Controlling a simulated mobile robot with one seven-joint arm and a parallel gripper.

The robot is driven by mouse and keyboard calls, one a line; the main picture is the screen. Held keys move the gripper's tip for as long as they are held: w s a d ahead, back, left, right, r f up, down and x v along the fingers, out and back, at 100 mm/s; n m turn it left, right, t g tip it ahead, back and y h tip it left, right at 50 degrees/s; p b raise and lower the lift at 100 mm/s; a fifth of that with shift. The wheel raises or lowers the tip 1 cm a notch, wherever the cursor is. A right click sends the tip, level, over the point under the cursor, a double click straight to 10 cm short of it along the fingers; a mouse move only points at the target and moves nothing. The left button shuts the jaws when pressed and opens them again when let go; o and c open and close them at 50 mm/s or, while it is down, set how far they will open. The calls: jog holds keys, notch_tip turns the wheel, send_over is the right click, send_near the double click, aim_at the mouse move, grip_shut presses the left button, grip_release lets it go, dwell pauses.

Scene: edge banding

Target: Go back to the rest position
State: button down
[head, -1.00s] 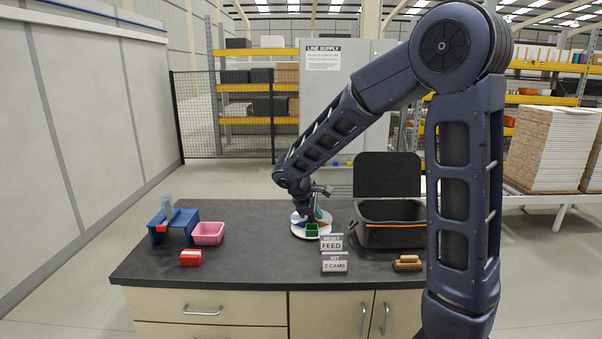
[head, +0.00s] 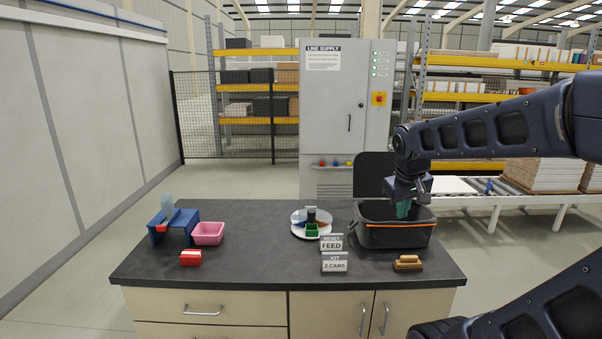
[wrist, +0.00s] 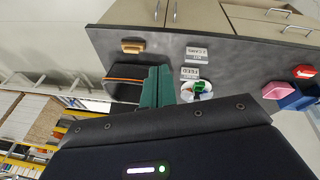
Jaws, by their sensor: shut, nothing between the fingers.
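My gripper (head: 404,208) has teal fingers and points down over the black open tool case (head: 396,237) at the right of the bench. In the head view its fingertips are in front of the case's opening; I cannot tell whether they dip inside. In the wrist view the teal fingers (wrist: 157,86) are together with nothing between them, and the case (wrist: 122,82) shows beside them.
On the dark bench (head: 262,265) stand a round white tray (head: 299,232) with a green block, a pink bin (head: 208,234), a blue stand (head: 183,229), a red block (head: 191,258), two signs (head: 334,262) and a brown brush (head: 408,263). The front middle is clear.

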jog(key=s+m, duration=0.1)
jog(key=s+d+m, duration=0.1)
jog(key=s, duration=0.1)
jog(key=s+m+t+y, duration=0.1)
jog(key=s, duration=0.1)
jog(key=shift+s+d+r, duration=0.2)
jog(key=shift+d+r, duration=0.1)
jog(key=shift+d, duration=0.05)
dwell(0.6)
